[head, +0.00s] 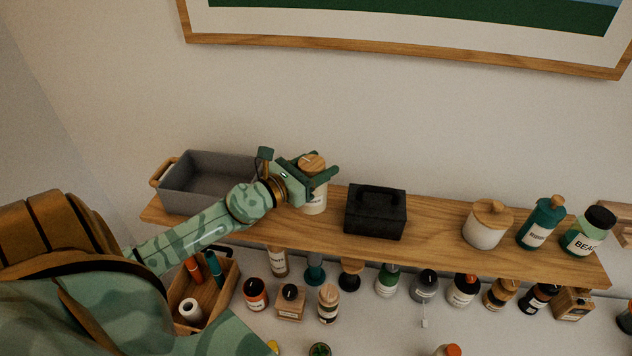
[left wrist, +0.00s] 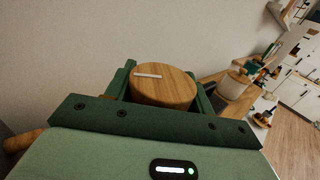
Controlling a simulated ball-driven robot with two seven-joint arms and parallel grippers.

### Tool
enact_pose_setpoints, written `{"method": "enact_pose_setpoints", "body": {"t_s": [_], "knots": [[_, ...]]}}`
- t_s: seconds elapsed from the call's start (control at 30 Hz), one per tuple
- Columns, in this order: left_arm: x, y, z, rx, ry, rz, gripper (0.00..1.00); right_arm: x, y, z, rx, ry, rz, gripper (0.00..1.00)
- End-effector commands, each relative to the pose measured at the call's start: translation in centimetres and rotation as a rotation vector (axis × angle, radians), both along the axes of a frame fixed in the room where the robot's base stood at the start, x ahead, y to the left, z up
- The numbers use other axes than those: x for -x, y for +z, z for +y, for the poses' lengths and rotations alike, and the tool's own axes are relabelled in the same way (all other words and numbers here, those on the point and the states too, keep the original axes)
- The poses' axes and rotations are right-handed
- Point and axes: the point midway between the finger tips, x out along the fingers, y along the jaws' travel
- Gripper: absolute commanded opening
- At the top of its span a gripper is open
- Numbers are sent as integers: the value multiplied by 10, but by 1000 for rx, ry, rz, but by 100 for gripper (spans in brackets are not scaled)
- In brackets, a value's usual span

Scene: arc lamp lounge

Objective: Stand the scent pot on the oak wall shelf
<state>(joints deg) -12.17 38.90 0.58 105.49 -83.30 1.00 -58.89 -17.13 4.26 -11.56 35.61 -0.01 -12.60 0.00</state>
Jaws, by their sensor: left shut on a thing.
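The scent pot (head: 314,203) is a pale labelled jar with a round wooden lid. My left gripper (head: 312,168) is shut on it, one finger on each side near the lid. In the left wrist view the lid (left wrist: 163,87) shows between the two fingers, with a pale strip on top. The pot is upright, over the left part of the oak wall shelf (head: 435,228); I cannot tell whether its base touches the board. My right gripper is not in view.
On the shelf, a grey bin (head: 205,184) stands left of the pot and a black box (head: 376,212) right of it. Farther right are a cream lidded jar (head: 486,228), a teal bottle (head: 541,224) and a green jar (head: 587,232). Several bottles stand below. A framed picture (head: 400,46) hangs above.

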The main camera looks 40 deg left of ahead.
Motion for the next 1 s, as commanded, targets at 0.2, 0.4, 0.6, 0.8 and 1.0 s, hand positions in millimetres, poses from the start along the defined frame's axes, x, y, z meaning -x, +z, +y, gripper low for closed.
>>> {"method": "enact_pose_setpoints", "body": {"t_s": [0.2, 0.4, 0.6, 0.8, 1.0], "knots": [[-7, -18, 10, -3, 0, -4, 0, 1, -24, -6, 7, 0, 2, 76], [-10, -48, 13, 1, 0, -3, 0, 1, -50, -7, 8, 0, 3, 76], [-9, -49, 13, -4, -2, -4, 0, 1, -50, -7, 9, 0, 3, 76], [-9, -51, 13, -4, -2, -4, 0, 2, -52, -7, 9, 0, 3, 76], [-9, -53, 13, -4, -2, -2, 75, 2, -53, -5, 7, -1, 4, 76]]}}
